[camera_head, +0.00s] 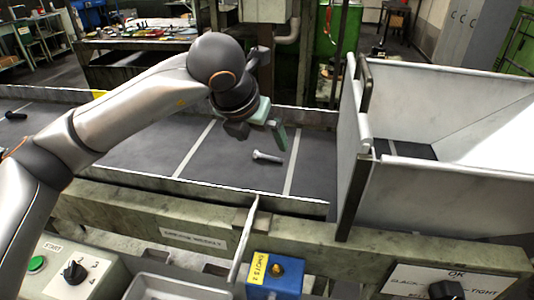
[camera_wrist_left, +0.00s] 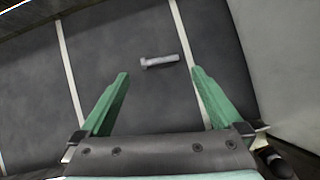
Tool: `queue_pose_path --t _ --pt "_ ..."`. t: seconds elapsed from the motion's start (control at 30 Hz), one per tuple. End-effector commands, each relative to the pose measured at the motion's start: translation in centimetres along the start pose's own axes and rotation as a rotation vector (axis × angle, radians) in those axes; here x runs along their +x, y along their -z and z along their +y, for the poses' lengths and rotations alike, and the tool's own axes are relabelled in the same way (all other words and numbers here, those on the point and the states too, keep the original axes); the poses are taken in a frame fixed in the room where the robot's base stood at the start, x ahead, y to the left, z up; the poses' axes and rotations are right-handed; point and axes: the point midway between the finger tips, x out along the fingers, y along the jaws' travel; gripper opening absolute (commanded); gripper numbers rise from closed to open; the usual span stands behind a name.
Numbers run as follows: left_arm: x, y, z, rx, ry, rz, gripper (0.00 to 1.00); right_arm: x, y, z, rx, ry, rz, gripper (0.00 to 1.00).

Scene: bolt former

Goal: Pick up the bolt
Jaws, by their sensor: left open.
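A grey metal bolt (camera_head: 267,157) lies on its side on the dark conveyor belt, between two white cross lines, left of the white bin. In the left wrist view the bolt (camera_wrist_left: 160,61) lies beyond the fingertips, level with the gap between them. My left gripper (camera_head: 264,126) is above the belt, just over and beside the bolt. Its green fingers (camera_wrist_left: 160,72) are spread apart with nothing between them. My right gripper is not in either view.
A white high-walled bin (camera_head: 434,190) stands at the belt's right end. A low metal rail (camera_head: 190,190) runs along the belt's near edge. Another dark bolt (camera_head: 15,115) lies far left. A control box with a green button (camera_head: 36,263) and a blue box (camera_head: 275,279) are in front.

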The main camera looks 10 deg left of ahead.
Motion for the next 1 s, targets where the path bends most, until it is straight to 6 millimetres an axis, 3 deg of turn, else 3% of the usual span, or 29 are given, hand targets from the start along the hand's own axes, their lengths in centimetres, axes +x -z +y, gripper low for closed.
queue_pose_path --t 0.27,0.53,0.83,1.0 --pt "2.4 0.1 0.0 0.001 0.0 0.003 1.0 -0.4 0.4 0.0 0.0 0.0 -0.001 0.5" --pt "6.2 0.2 0.1 0.0 0.001 0.002 1.0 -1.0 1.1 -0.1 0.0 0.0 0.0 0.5" --pt "6.9 0.2 0.1 0.001 0.001 0.0 1.0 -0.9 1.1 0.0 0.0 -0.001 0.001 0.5" --pt "6.9 0.2 0.1 0.001 0.001 0.0 0.82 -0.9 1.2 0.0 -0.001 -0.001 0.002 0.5"
